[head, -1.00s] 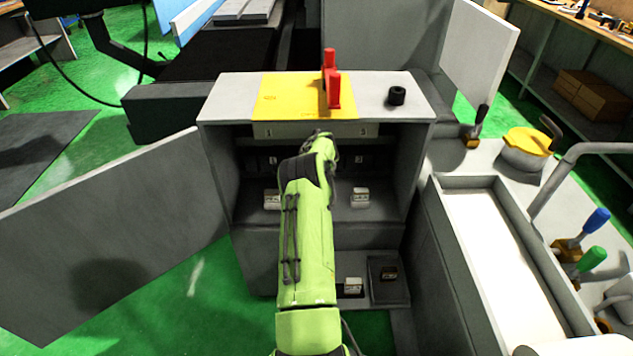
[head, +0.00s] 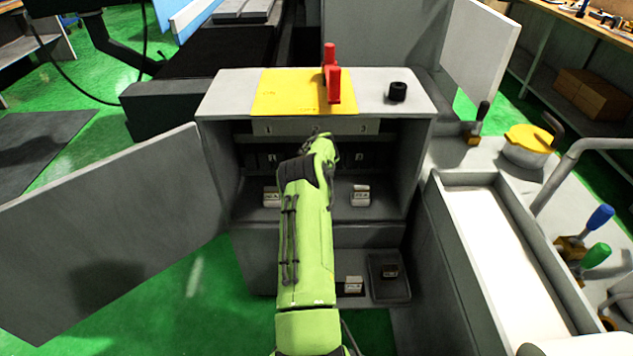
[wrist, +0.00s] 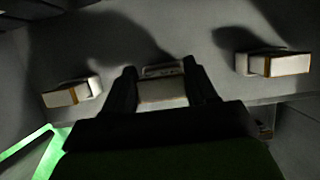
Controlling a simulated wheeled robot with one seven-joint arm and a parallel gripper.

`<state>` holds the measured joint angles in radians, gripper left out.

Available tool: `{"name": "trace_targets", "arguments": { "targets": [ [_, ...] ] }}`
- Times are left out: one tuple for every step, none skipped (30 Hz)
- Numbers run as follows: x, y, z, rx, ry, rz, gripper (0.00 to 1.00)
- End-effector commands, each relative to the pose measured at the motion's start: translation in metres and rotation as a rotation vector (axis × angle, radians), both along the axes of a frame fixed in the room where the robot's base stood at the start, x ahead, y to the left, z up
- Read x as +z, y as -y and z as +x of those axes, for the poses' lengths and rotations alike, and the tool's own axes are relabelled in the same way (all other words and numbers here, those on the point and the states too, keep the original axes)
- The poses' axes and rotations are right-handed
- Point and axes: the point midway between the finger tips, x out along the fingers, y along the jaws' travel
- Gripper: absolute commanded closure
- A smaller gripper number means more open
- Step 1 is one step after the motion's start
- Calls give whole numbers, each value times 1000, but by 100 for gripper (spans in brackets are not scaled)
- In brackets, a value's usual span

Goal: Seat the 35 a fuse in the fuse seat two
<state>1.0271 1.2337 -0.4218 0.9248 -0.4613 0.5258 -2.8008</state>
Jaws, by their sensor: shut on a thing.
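In the wrist view my gripper (wrist: 161,72) is shut on a pale block-shaped fuse (wrist: 162,95), held between its two fingers. Its rating cannot be read. In the head view my arm reaches into the open grey cabinet (head: 415,110) and hides the gripper and the held fuse. Labels 1 (head: 268,129) and 3 (head: 363,128) show on the strip at the cabinet top. The middle, where seat two would be, is hidden behind my arm. I cannot tell whether the held fuse touches a seat.
Pale fuses stand on the cabinet shelf left (head: 271,196) and right (head: 360,195) of my arm. The cabinet door (head: 110,230) stands open left.

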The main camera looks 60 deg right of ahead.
Motion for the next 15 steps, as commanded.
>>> {"name": "trace_targets", "arguments": {
  "targets": [
    [-2,0,0,0,0,-1,82],
    [-3,0,0,0,0,-1,82],
    [-4,0,0,0,0,-1,82],
    [-4,0,0,0,0,-1,82],
    [-5,0,0,0,0,-1,82],
    [-6,0,0,0,0,-1,82],
    [-7,0,0,0,0,-1,82],
    [-8,0,0,0,0,-1,82],
    [-9,0,0,0,0,-1,82],
    [-10,0,0,0,0,-1,82],
    [-10,0,0,0,0,-1,82],
    [-11,0,0,0,0,-1,82],
    [-12,0,0,0,0,-1,82],
    [-13,0,0,0,0,-1,82],
    [-14,0,0,0,0,-1,82]
  ]
}}
